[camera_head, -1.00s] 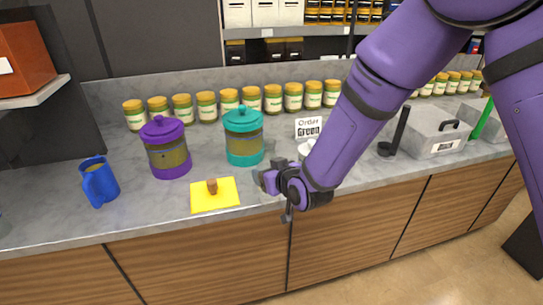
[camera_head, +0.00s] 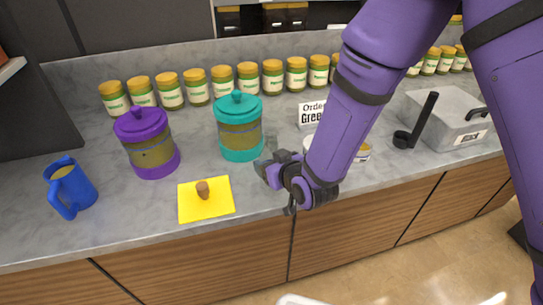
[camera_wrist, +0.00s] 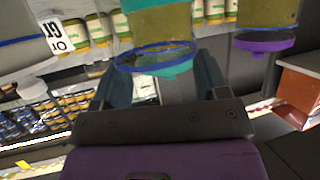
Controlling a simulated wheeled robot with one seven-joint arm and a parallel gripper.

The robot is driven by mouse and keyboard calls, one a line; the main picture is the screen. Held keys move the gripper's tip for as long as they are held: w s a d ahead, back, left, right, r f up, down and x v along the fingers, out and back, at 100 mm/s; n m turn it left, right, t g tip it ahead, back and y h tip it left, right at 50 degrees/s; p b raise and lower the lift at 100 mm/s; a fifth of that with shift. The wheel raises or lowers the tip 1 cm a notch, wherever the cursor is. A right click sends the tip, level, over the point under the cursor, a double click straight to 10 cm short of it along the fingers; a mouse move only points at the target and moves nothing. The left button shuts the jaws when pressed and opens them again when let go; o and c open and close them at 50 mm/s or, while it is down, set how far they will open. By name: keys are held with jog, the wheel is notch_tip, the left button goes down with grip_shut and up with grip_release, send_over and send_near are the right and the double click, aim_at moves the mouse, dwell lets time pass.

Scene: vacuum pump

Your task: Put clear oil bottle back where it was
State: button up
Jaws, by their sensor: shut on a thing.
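My gripper (camera_head: 268,173) is at the counter's front part, to the right of the yellow mat and just in front of the teal-lidded canister (camera_head: 239,140). The counter (camera_head: 130,230) is bare just left of the yellow mat (camera_head: 190,211).
A purple-lidded canister (camera_head: 148,154) and a blue mug (camera_head: 72,191) stand left. A brown stopper-like piece (camera_head: 203,189) sits on the mat. Jars (camera_head: 196,88) line the back. A sign (camera_head: 312,113), a black ladle (camera_head: 420,120) and a grey box (camera_head: 455,122) stand right.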

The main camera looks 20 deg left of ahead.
jog(key=shift+f, duration=0.3)
jog(key=o, duration=1.1)
jog(key=shift+r, duration=0.2)
